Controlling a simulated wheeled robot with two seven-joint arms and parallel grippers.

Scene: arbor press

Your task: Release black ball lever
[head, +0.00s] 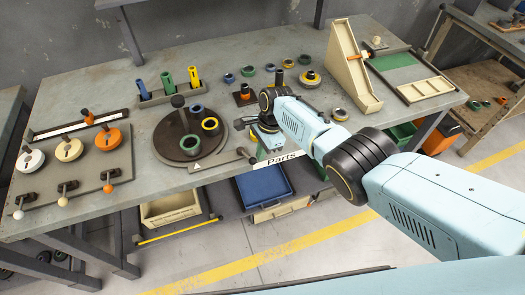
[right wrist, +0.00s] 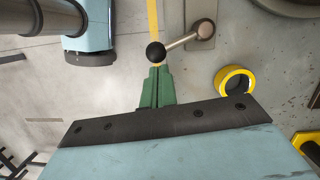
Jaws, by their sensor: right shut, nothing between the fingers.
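The black ball (right wrist: 156,52) sits on the end of a short metal lever arm, whose pivot is on a grey plate (right wrist: 201,30) in the right wrist view. My right gripper (right wrist: 157,70) has its green fingers closed together with nothing between them. Its tips lie right by the ball, below it in the picture; I cannot tell whether they touch. In the head view my right gripper (head: 262,151) is low at the table's front edge, above the "Parts" label, and its wrist hides part of that spot. My left gripper is out of view.
A dark round plate (head: 170,146) with coloured rings stands left of my right gripper. A yellow ring (right wrist: 221,83) lies right of the fingers in the wrist view. Farther left is a board with white and orange ball levers (head: 75,180). A blue bin (head: 262,184) is below the table.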

